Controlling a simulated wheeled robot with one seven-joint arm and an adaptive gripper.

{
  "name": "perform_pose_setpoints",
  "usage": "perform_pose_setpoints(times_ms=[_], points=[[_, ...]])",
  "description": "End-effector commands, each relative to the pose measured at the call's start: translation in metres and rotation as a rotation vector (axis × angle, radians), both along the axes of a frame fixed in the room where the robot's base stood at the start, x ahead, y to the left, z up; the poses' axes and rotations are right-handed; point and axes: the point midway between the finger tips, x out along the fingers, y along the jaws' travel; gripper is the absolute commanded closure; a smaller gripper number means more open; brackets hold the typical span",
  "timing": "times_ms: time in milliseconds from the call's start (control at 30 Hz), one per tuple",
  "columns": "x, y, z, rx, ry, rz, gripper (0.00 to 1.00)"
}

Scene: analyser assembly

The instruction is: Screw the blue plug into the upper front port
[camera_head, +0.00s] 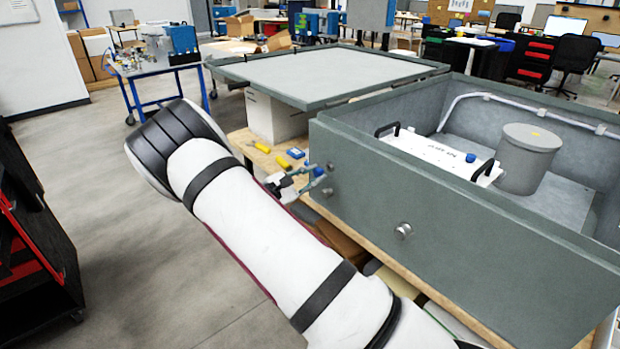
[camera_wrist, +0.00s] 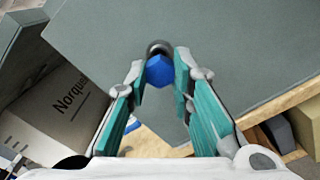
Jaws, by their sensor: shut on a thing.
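The blue plug (camera_wrist: 159,71) sits between the fingertips of my gripper (camera_wrist: 160,78) in the wrist view. In the head view the plug (camera_head: 319,171) is at the left end of the grey housing's front wall, with my gripper (camera_head: 313,181) on it. The upper front port (camera_wrist: 158,47) shows as a round metal rim just behind the plug, mostly hidden by it. The plug appears lined up with the port; I cannot tell whether its thread is inside. The lower front port (camera_head: 403,230) is a bare metal fitting further right on the wall.
The open grey housing (camera_head: 470,240) holds a white module (camera_head: 440,153) with another blue cap (camera_head: 470,158) and a grey cylinder (camera_head: 528,160). A grey lid (camera_head: 330,75) rests behind. Yellow tools (camera_head: 284,162) and a small blue item (camera_head: 296,153) lie on the wooden bench.

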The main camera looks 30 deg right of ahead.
Motion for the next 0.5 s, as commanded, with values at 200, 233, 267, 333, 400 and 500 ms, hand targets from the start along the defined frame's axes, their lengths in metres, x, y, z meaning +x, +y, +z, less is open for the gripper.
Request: perform_pose_setpoints(times_ms=[200, 233, 267, 333, 400, 500], points=[[0.0009, -0.0026, -0.0003, -0.052, 0.271, 0.000, 1.00], [0.0009, -0.0029, -0.0002, -0.059, 0.308, 0.000, 1.00], [0.0010, -0.0033, -0.0002, -0.067, 0.347, -0.001, 1.00], [0.0010, -0.0041, -0.0001, -0.084, 0.433, -0.001, 1.00], [0.0010, -0.0048, -0.0001, -0.101, 0.519, -0.001, 1.00], [0.0012, -0.0059, 0.0000, -0.125, 0.644, -0.001, 1.00]])
